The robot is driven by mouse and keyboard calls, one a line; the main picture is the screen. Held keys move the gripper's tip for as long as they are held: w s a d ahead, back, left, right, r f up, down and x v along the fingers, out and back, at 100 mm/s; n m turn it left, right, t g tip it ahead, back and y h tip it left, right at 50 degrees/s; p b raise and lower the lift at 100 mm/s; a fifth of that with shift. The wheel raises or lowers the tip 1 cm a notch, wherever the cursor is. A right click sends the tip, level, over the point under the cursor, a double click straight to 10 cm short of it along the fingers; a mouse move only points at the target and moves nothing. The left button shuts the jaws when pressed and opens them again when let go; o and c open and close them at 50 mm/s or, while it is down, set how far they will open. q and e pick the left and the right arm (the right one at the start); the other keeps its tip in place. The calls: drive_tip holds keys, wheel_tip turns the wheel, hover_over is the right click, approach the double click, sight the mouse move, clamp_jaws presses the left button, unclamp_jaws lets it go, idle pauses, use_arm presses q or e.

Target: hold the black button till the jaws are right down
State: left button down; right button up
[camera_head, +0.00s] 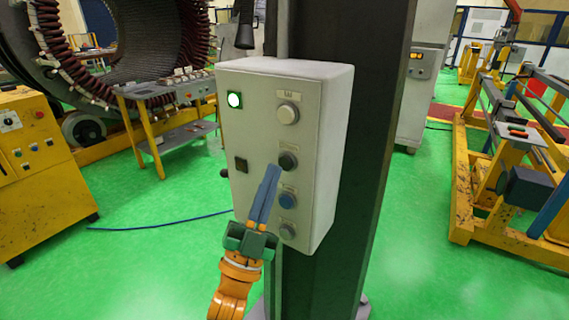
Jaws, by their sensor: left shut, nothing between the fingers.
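The black button (288,160) is on the front of a grey control box (318,150), second from the top in a column of buttons. My left gripper (273,169) comes up from below with its blue fingers together and nothing between them. Its fingertips are at the lower left edge of the black button in the picture. I cannot tell whether they touch it or whether the button is pressed in. The jaws cannot be made out in this view. My right gripper is not in view.
A large stator (140,45) stands behind left.

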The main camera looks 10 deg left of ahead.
use_arm(q)
drive_tip(key=shift+w, duration=0.1)
drive_tip(key=shift+w+d, duration=0.15)
drive_tip(key=shift+w, duration=0.2)
drive_tip(key=shift+w+d+b, duration=0.1)
drive_tip(key=shift+w+b, duration=0.2)
drive_tip(key=shift+b, duration=0.1)
idle(0.5)
idle(2.6)
drive_tip(key=shift+s+a+p, duration=0.25)
drive_tip(key=shift+s+p, duration=0.1)
drive_tip(key=shift+s, duration=0.35)
drive_tip(key=s, duration=0.1)
drive_tip(key=s+a+p, duration=0.1)
drive_tip(key=s, duration=0.2)
drive_tip(key=shift+s+a+p, duration=0.3)
drive_tip(key=shift+s+a, duration=0.05)
